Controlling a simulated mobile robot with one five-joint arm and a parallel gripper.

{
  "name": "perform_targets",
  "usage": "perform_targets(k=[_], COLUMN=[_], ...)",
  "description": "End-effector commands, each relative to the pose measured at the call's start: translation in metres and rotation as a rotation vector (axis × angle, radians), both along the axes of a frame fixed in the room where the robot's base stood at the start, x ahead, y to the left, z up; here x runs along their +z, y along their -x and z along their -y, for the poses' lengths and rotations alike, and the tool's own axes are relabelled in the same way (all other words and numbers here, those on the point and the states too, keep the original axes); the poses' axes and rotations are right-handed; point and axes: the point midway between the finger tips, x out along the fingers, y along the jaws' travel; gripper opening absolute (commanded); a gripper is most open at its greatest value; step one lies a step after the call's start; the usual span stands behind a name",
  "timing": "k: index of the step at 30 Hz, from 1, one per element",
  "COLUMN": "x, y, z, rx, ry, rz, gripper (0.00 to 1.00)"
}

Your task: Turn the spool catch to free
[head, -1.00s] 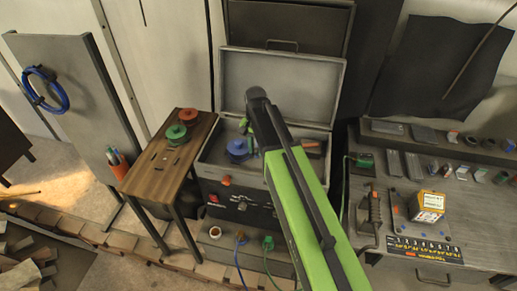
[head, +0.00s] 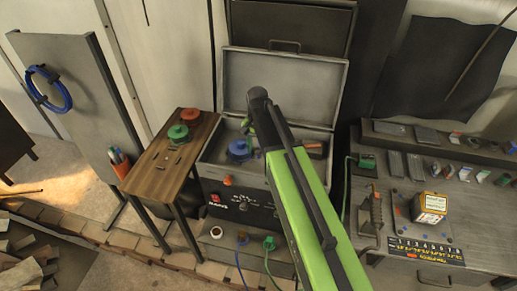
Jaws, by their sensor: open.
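A blue spool (head: 239,149) sits inside the open grey machine box (head: 206,154), left of my green arm. The spool catch cannot be made out; small dark and green parts show beside the spool. My gripper (head: 249,126) is at the far end of my arm, over the box and just up and right of the blue spool. It is small in the view and partly hidden by the arm's dark end. It is open, and I see nothing held in it.
A wooden side table (head: 158,180) at left carries a red spool (head: 190,114) and a green spool (head: 178,134). The box's raised lid (head: 283,82) stands behind.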

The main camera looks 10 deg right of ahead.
Motion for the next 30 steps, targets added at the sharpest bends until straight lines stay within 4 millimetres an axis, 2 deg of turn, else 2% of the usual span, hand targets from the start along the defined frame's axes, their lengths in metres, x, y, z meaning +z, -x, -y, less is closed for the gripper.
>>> perform_targets(k=[5, 8, 24, 27, 30], x=[0.014, 0.030, 0.148, 0.166, 0.175], y=[0.000, 0.000, 0.001, 0.001, 0.001], z=[0.000, 0.000, 0.000, 0.000, 0.000], rx=[0.000, 0.000, 0.000, 0.000, 0.000], ry=[0.000, 0.000, 0.000, 0.000, 0.000], rz=[0.000, 0.000, 0.000, 0.000, 0.000], gripper=[0.48, 0.48, 0.48, 0.48, 0.48])
